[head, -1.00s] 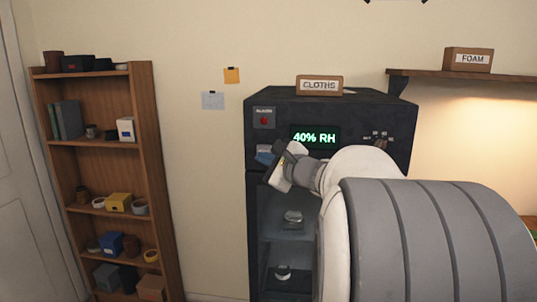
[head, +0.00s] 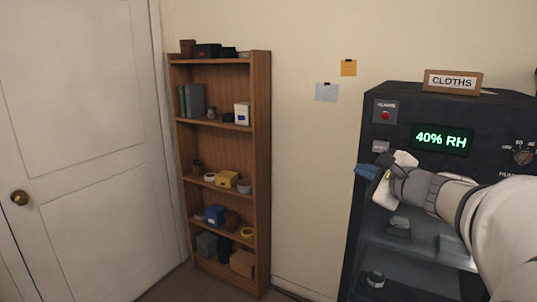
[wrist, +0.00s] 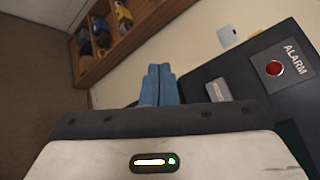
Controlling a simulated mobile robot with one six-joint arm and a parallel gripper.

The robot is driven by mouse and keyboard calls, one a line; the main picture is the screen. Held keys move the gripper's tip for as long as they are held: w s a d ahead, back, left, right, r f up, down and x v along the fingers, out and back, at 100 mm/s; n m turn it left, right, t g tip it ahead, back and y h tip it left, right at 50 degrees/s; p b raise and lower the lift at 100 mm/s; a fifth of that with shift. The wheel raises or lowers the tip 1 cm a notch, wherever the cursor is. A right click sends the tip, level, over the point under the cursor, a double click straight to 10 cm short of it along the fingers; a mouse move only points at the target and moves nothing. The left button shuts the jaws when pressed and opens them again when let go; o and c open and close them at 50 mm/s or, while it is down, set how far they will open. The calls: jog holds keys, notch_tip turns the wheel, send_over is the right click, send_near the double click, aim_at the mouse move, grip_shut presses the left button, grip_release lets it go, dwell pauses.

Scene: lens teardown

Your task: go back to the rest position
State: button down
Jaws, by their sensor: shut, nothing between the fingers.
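My gripper (head: 367,172) is in front of the left edge of the black dry cabinet (head: 362,222) in the head view, on my arm reaching in from the right. In the wrist view its blue fingers (wrist: 159,86) are together, with nothing between them. They point toward the wall and the bookshelf side, beside the cabinet's front. Whether the gripper touches the cabinet cannot be told.
The cabinet shows a "40% RH" display (head: 442,139) and a red alarm light (head: 385,115). A "CLOTHS" box (head: 452,81) stands on top. A wooden bookshelf (head: 261,170) and a white door (head: 75,130) are on the left.

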jog(key=s+a+f+n+g+y, duration=0.1)
jog(key=s+a+f+n+g, duration=0.8)
jog(key=a+f, duration=0.35)
jog(key=s+d+f+n+g+h, duration=0.1)
jog(key=s+f+n+g+h, duration=0.2)
jog(key=s+f+n, duration=0.6)
jog(key=shift+s+d+n+h, duration=0.25)
jog(key=shift+s+n+h, duration=1.3)
jog(key=shift+s, duration=1.05)
jog(key=shift+n+y, duration=0.25)
